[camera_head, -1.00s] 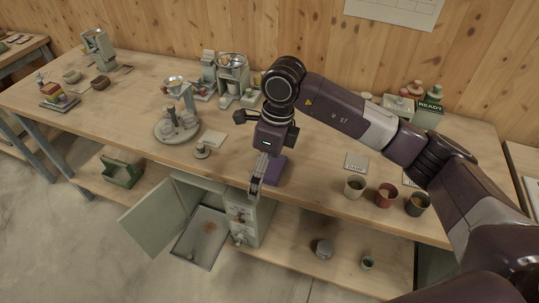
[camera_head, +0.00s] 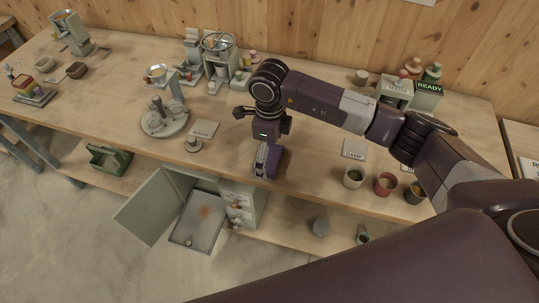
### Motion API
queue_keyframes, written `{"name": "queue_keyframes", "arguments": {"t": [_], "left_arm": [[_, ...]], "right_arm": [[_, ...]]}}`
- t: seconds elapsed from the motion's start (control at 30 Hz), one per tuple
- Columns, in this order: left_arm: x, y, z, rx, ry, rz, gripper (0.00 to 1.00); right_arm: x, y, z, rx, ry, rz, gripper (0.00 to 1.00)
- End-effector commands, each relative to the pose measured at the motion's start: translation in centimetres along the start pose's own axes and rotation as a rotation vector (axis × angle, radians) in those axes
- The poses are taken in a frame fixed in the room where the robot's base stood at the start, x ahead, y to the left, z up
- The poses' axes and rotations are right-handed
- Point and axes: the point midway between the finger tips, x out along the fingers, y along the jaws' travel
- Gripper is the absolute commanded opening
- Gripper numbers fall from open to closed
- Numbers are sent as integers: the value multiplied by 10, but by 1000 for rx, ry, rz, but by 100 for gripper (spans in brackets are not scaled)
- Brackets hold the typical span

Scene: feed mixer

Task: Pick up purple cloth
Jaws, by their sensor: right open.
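The purple cloth (camera_head: 279,164) lies on the bench near its front edge, below the middle of the view. My right gripper (camera_head: 262,172) reaches down from above and is at the cloth's left side, partly covering it. The gripper is open, with its fingers pointing down; whether they touch the cloth I cannot tell. My left gripper is not in view.
A round tray (camera_head: 165,124) with small weights and a card (camera_head: 205,130) lie left of the gripper. Several cups, including a red one (camera_head: 385,184), stand at the right front. An open cabinet (camera_head: 150,208) is below the bench. Bench surface around the cloth is clear.

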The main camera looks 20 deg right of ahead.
Motion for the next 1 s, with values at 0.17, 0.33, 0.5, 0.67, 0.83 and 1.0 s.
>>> {"name": "queue_keyframes", "arguments": {"t": [0.17,0.33,0.5,0.67,0.83,1.0], "left_arm": [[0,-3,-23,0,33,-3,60],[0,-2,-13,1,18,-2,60],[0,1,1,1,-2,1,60],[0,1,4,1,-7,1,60],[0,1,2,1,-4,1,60],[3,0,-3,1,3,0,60]], "right_arm": [[2,0,0,-1,-1,-1,100],[1,0,0,-1,-1,-1,87],[1,0,0,0,-1,0,68],[1,0,0,0,-1,-1,52],[1,0,0,0,-1,-1,51],[-6,-1,1,0,-4,-1,51]]}}
